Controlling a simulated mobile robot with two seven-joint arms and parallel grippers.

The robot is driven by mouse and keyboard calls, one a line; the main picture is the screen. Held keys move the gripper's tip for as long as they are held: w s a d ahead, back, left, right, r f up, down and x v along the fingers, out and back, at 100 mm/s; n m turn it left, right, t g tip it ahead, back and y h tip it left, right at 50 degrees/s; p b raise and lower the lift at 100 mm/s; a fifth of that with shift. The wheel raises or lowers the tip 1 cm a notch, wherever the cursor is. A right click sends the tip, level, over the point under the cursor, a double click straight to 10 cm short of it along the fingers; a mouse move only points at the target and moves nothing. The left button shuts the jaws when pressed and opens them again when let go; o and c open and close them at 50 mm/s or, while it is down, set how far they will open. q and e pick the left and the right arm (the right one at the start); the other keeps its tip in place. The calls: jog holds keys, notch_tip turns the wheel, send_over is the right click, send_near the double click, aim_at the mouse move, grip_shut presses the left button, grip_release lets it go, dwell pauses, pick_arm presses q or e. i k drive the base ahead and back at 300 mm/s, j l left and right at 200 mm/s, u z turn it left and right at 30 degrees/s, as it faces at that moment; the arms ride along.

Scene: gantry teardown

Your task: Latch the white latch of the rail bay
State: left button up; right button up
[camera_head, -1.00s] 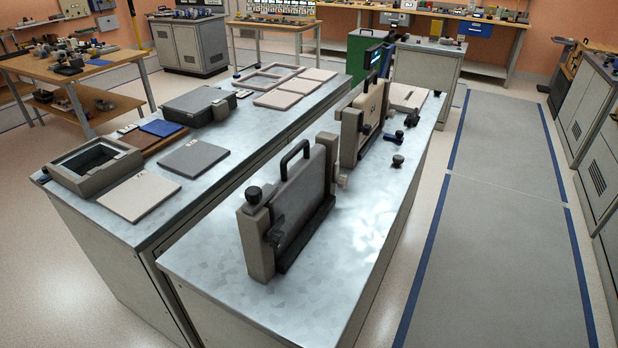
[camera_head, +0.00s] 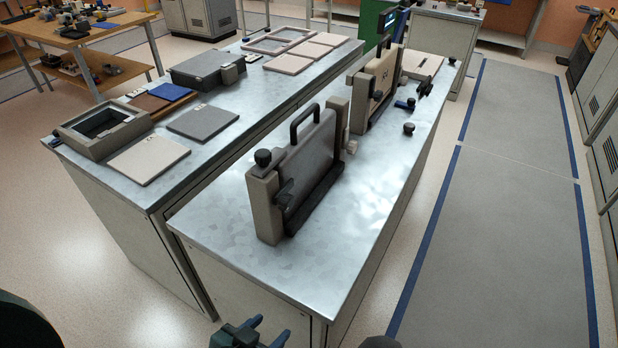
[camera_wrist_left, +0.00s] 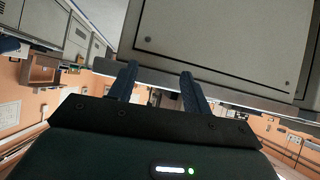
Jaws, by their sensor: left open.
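The near bay (camera_head: 300,180) stands upright on the front bench, a beige frame around a grey panel with a black handle. A black knob (camera_head: 263,157) tops its left post and a dark lever (camera_head: 284,192) sits on its face. A small pale part (camera_head: 351,147) at its right post may be the white latch; its position is too small to tell. A second bay (camera_head: 375,88) with a beige panel stands behind. My left gripper (camera_head: 268,328) is open and empty at the bottom edge, in front of the bench and away from both bays; its fingers also show in the left wrist view (camera_wrist_left: 158,75).
The front bench top (camera_head: 330,255) is clear before the near bay. Loose dark knobs (camera_head: 409,129) lie at its right. The left bench carries an open box (camera_head: 102,125), flat plates (camera_head: 148,160) and a grey case (camera_head: 205,70). Free floor (camera_head: 490,230) lies right.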

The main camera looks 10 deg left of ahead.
aim_at(350, 147)
jog(key=k+z, duration=0.1)
jog(key=k, duration=0.5)
jog(key=l+z, duration=0.1)
jog(key=z, duration=0.7)
jog(key=i+l+z, duration=0.1)
jog(key=z, duration=0.3)
jog(key=i+l, duration=0.15)
jog(key=i, duration=0.35)
jog(key=i+l, duration=0.1)
jog(key=i, duration=0.4)
jog(key=i+l, duration=0.15)
jog(key=i, duration=0.35)
jog(key=i+j+u, duration=0.1)
jog(key=i+u, duration=0.2)
jog(key=i, duration=0.45)
jog(key=i+l+u, duration=0.1)
jog(key=i+u, duration=0.2)
jog(key=i, duration=0.45)
jog(key=i+u, duration=0.45)
jog(key=i+l+u, duration=0.25)
jog(key=u, duration=0.2)
jog(key=i+u, duration=0.1)
jog(key=u, duration=1.7)
jog(key=i+u, duration=0.45)
jog(key=i+j, duration=0.05)
